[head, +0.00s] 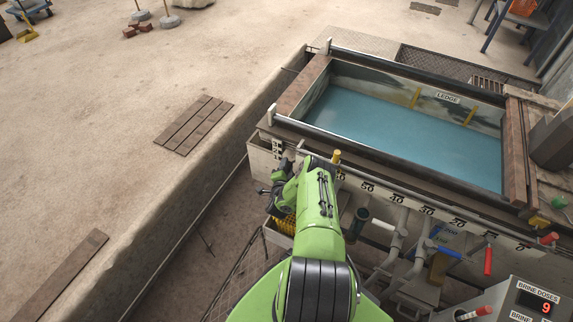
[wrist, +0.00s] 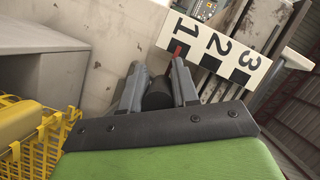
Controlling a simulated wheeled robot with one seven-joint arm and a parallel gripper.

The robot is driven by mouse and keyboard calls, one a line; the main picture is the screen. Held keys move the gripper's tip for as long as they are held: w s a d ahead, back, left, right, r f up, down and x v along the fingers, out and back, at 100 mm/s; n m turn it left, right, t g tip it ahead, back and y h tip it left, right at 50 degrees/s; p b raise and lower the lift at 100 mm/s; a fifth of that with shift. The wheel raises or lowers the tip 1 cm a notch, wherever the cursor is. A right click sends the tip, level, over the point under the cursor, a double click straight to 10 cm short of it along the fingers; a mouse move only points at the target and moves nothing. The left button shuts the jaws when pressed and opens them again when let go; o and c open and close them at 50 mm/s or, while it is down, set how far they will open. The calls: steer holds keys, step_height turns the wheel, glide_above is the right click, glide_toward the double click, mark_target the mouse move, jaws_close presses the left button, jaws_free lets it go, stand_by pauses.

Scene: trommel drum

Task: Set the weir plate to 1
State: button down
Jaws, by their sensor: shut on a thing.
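The weir plate's number scale (wrist: 215,45) is a white strip marked 1, 2 and 3, tilted in the wrist view, with a dark notch by each number. A small red mark (wrist: 179,49) shows at the notch beside 1. My gripper (wrist: 158,82) is shut on a dark round handle (wrist: 157,97), just below the 1 end of the scale. The fingers hide part of the handle and its link to the plate. In the head view my gripper (head: 276,190) is at the tank's near left corner, below the small scale (head: 277,150).
The tank (head: 290,112) holds blue-green liquid and has a ledge label inside. Pipes and red and blue levers (head: 488,260) stand right of my arm. A yellow basket (wrist: 45,145) is close to my gripper. A counter panel (head: 535,300) reads 9.

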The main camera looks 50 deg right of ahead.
steer(key=shift+s+a+f, duration=0.1)
steer(key=shift+f, duration=0.2)
steer(key=c, duration=0.9)
jaws_free()
steer(key=shift+f, duration=0.1)
steer(key=shift+a+r+p, duration=0.15)
steer(key=shift+r+p, duration=0.05)
steer(key=shift+p, duration=0.1)
steer(key=p+v, duration=0.8)
steer(key=v, duration=0.7)
steer(key=shift+s+a+p, duration=0.1)
steer(key=shift+s+p, duration=0.1)
steer(key=shift+p, duration=0.1)
